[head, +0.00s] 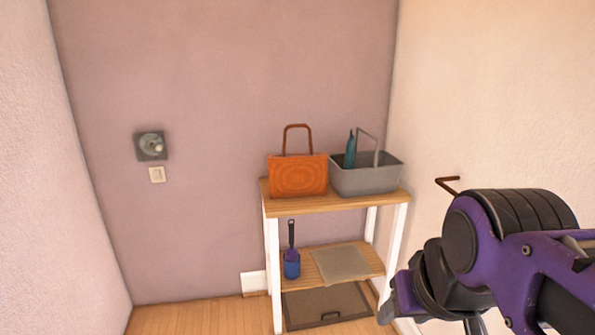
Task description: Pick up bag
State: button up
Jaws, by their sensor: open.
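An orange bag (297,178) with one upright brown handle stands on the left part of the top shelf of a small wood-and-white shelf unit (340,205). My arm comes in from the lower right. My gripper (387,312) is at its lower left end, in front of the unit's right side, low down and well apart from the bag. It is open, and nothing shows in it. The fingers are small and partly hidden by the arm.
A grey basket (366,177) with a raised handle and a teal bottle (350,150) stands right of the bag. The lower shelf holds a blue brush-like item (291,264) and a grey flat mat (340,264). A brown hook (447,184) is on the right wall. Floor is clear at left.

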aim_at(291, 175)
jog(key=i+j+z, duration=0.15)
jog(key=i+j, duration=0.3)
jog(key=i+j+z, duration=0.2)
jog(key=i+j, duration=0.3)
jog(key=i+j+z, duration=0.15)
jog(key=i+j, duration=0.3)
jog(key=i+j+z, duration=0.15)
jog(key=i+j, duration=0.25)
jog(key=j, duration=0.3)
jog(key=i+l, duration=0.2)
jog(key=j+z, duration=0.1)
jog(key=j, duration=0.55)
